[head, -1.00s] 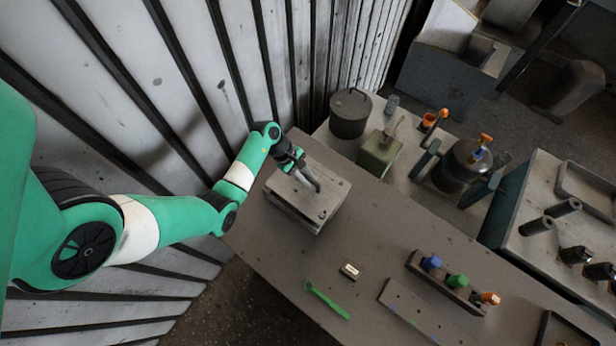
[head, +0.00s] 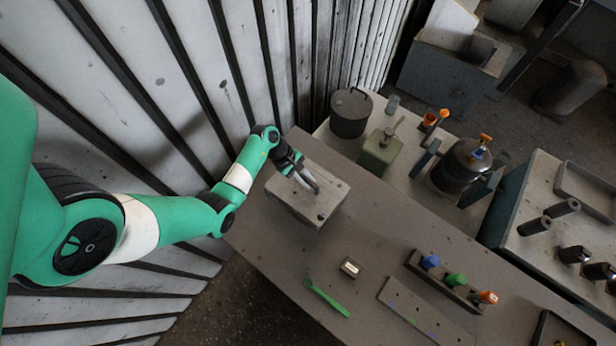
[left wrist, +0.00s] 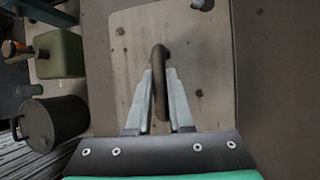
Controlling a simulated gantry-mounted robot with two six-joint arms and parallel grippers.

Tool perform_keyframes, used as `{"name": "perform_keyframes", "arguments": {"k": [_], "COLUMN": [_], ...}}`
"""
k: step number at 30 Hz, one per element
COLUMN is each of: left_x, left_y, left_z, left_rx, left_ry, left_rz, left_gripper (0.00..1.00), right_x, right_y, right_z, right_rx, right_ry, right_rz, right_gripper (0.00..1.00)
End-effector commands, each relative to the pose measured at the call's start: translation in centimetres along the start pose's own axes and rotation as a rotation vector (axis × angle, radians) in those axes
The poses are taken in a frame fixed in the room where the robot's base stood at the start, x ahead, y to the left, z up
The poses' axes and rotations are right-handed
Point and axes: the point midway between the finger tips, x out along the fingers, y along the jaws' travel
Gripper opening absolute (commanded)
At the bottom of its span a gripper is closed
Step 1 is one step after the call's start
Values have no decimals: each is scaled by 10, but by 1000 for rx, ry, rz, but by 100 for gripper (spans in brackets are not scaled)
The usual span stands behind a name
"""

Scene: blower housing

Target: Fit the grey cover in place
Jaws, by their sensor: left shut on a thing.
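The grey cover (head: 331,196) is a flat plate with dark spots, lying on top of the box-shaped housing (head: 292,211) at the far left end of the table. In the head view I see no clear gap between cover and housing. My left gripper (head: 315,188) is over the cover, shut on its dark bar handle. In the left wrist view the fingers (left wrist: 160,92) stand on either side of the handle (left wrist: 159,62), above the cover (left wrist: 205,75). The inside of the housing is hidden. My right gripper is not in view.
On the table (head: 375,237) lie a small block (head: 350,268), a green tool (head: 327,299), a flat strip (head: 412,306) and a rack of coloured knobs (head: 447,283). A dark pot (head: 350,113) and a green container (head: 379,152) stand behind. A ribbed wall rises at left.

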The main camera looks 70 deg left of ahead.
Motion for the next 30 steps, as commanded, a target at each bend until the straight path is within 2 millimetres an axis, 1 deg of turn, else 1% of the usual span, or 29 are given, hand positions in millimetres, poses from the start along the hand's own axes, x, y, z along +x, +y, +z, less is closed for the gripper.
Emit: {"name": "perform_keyframes", "arguments": {"k": [6, 11, 24, 25, 30], "left_x": [0, -2, 3, 4, 4], "left_y": [0, -3, -4, -4, -5], "left_z": [0, 1, -3, -3, -2], "left_rx": [1, 0, 1, 1, 1], "left_ry": [0, 0, 3, 2, 1], "left_rz": [1, 1, 3, 3, 2], "left_gripper": [0, 0, 0, 25, 55], "right_x": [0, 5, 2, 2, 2], "right_y": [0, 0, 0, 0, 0], "right_z": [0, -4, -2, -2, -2], "right_rx": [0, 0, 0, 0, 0], "right_ry": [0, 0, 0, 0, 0], "right_rz": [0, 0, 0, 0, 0], "right_gripper": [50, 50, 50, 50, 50]}}
